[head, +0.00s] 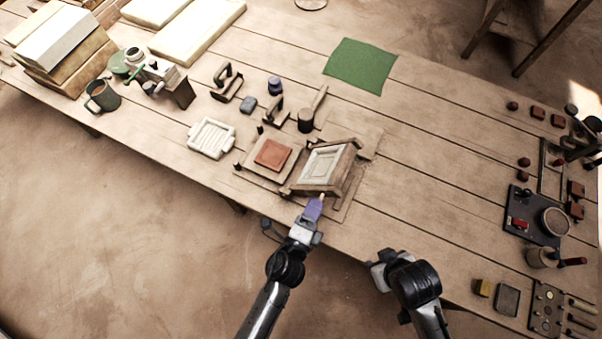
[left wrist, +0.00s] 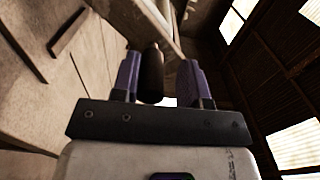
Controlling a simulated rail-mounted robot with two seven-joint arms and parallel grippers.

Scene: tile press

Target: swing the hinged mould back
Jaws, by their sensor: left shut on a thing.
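The hinged mould (head: 345,160), a wooden frame with a pale recessed panel, stands tilted on the right part of the press's base board (head: 247,170). A reddish clay tile (head: 272,154) lies on the board to its left. My left gripper (head: 318,204) is at the mould's near edge, its purple fingers shut on the handle. In the left wrist view the dark rounded handle (left wrist: 152,75) is between the fingers. My right gripper (head: 378,268) is over the table's front edge, apart from the mould; its fingers are not clear.
A green cloth (head: 360,66) lies farther back. A dark board (head: 532,218) with small items is at the right. The table between is mostly clear.

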